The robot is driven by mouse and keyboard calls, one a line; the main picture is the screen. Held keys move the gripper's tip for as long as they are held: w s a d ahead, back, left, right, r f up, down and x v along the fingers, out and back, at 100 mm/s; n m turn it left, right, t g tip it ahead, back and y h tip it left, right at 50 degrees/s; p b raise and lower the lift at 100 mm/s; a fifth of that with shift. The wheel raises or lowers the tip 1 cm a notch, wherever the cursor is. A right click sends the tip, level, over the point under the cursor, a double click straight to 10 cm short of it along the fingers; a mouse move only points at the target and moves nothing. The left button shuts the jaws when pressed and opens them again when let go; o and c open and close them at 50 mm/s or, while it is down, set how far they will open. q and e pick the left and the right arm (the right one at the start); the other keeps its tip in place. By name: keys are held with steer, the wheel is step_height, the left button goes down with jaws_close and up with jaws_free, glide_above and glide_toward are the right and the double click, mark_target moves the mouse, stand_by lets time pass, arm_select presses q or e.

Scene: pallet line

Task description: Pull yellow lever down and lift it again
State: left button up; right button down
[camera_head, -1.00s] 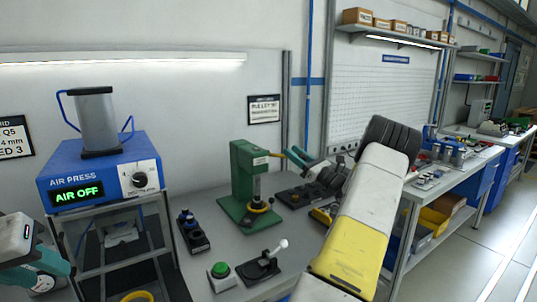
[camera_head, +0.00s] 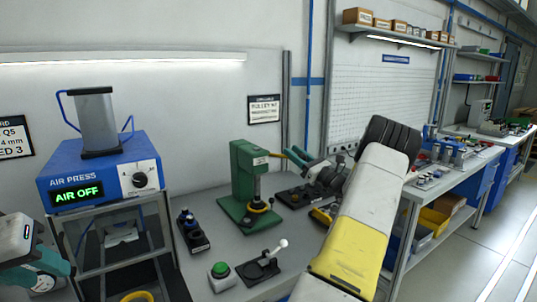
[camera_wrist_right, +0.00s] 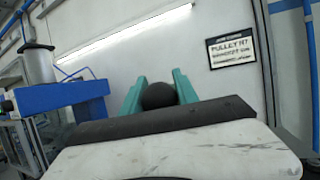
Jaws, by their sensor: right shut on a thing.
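The green press (camera_head: 243,178) stands on the workbench in the head view, with its yellow lever (camera_head: 277,154) reaching out from the upper right side. My right gripper (camera_head: 296,154) is at the lever's outer end. In the right wrist view, the teal fingers of this gripper (camera_wrist_right: 160,90) are on both sides of a round black knob (camera_wrist_right: 159,96) and shut on it. My left gripper (camera_head: 55,265) is low at the left edge of the head view, away from the press; its fingertips cannot be made out clearly.
The blue air press box (camera_head: 98,172) reads AIR OFF and stands on a frame left of the green press. A green button (camera_head: 220,270) and a white-knobbed toggle (camera_head: 262,268) sit in front. A dark block with blue knobs (camera_head: 192,230) is beside them.

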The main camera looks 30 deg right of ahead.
steer(key=w+a+r+m+g+h, duration=0.1)
steer(key=w+r+m+g+h, duration=0.1)
steer(key=w+r+g, duration=0.6)
steer(key=w+r+h, duration=0.1)
steer(key=w+r, duration=0.3)
steer(key=r, duration=0.1)
steer(key=shift+r+m+g, duration=0.3)
steer(key=shift+r, duration=0.2)
steer(key=c, duration=0.9)
jaws_free()
steer(key=shift+w, duration=0.1)
steer(key=shift+c, duration=0.2)
steer(key=v, duration=0.7)
steer(key=shift+s, duration=0.35)
